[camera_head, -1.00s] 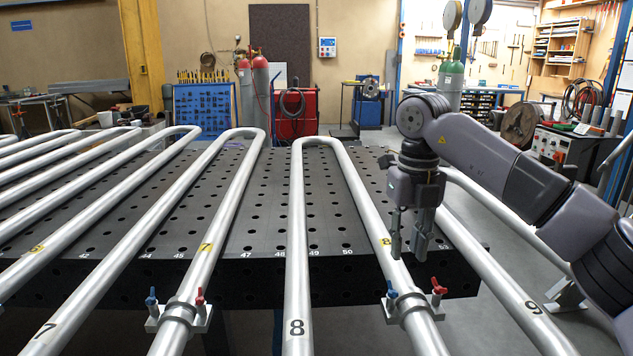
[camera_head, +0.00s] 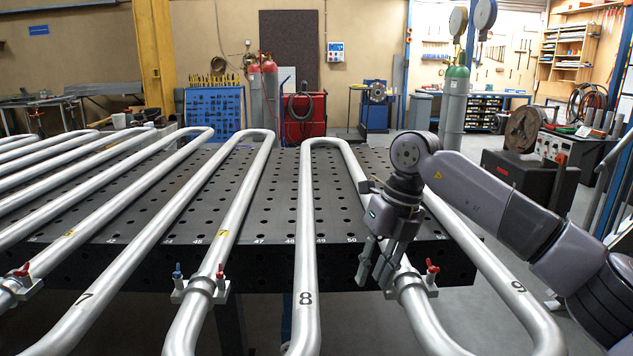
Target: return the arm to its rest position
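My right arm (camera_head: 480,195) comes in from the right edge, its forearm running up and left to a wrist joint. Its gripper (camera_head: 373,281) hangs below, tilted, with the fingertips pointing down and slightly left. The two fingers stand apart with a gap between them, and I see nothing held. The gripper is in front of the right leg of the metal tube marked 8 (camera_head: 305,240), beside a clamp with a red-handled valve (camera_head: 432,267). I cannot tell whether it touches the tube. My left gripper is out of view.
A black perforated table (camera_head: 270,225) lies under several serpentine tubes. Tube 9 (camera_head: 495,270) runs close below my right forearm. Another clamp (camera_head: 200,288) has blue and red valve handles. A cart (camera_head: 530,178) and gas cylinders (camera_head: 452,110) stand behind the arm.

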